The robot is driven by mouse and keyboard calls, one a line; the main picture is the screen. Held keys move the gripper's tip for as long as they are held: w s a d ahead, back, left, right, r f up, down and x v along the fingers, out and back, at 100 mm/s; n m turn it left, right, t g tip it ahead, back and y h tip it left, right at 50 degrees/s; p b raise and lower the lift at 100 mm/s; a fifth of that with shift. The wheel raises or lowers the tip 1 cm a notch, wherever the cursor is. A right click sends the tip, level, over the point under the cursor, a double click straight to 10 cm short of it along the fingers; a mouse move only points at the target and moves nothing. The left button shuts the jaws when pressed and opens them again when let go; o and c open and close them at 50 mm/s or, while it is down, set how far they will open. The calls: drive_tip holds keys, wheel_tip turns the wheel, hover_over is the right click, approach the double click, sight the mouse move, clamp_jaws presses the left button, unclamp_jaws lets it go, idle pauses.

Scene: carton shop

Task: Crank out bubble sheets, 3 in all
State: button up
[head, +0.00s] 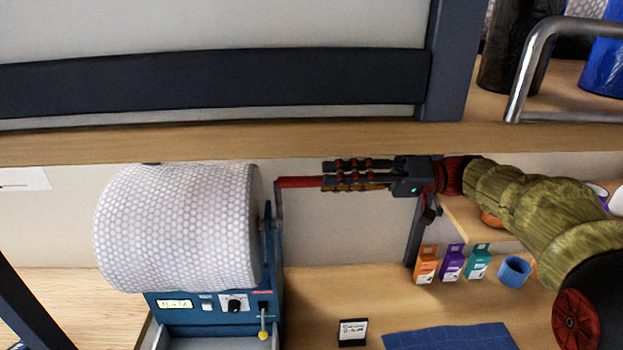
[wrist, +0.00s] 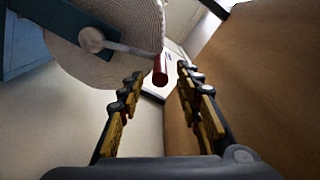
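A large white bubble-wrap roll (head: 180,228) sits on a blue dispenser machine (head: 215,318) at the lower left. A crank at the roll's right end has a red handle (head: 298,182) pointing right; it also shows in the wrist view (wrist: 160,70). My gripper (head: 326,175) is at the handle's free end, with fingers above and below its line in the head view. In the wrist view, my gripper (wrist: 160,74) has its fingers apart, with the handle's end between the tips and space on both sides. No cut sheet is clearly seen.
A wooden shelf edge (head: 300,140) runs just above my gripper and the roll. Small orange, purple and teal boxes (head: 451,262) and a blue cup (head: 514,270) stand at the right. A blue mat (head: 450,337) and a small sign (head: 352,332) are in front.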

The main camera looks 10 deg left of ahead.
sight(281, 183)
drive_tip(key=shift+x, duration=2.85)
drive_tip(key=shift+c, duration=1.3)
clamp_jaws()
